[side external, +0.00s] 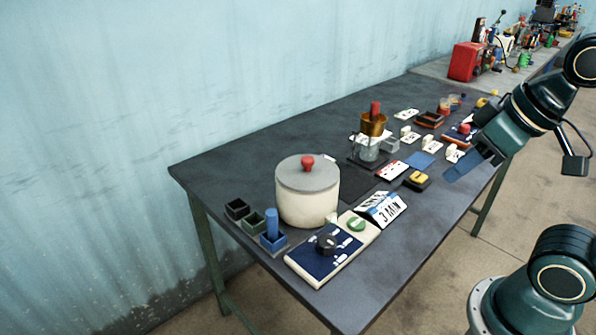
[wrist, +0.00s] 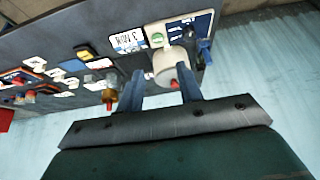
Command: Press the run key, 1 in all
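A cream and dark-blue panel (side external: 318,262) lies at the near end of the table. It carries a black knob (side external: 327,243) and a round green key (side external: 356,224), probably the run key; no label on it is readable. The green key also shows in the wrist view (wrist: 157,38). My gripper (side external: 455,176) is above the table's right side, well apart from the panel. In the wrist view my gripper's two fingers (wrist: 161,88) stand apart with nothing held between them.
A cream pot (side external: 305,205) with a grey lid and red knob stands behind the panel. A "3 MIN" sign (side external: 382,208) stands right of the green key. Small bins (side external: 250,222), one holding a blue peg, are at left. A brass-topped glass vessel (side external: 368,148) stands mid-table.

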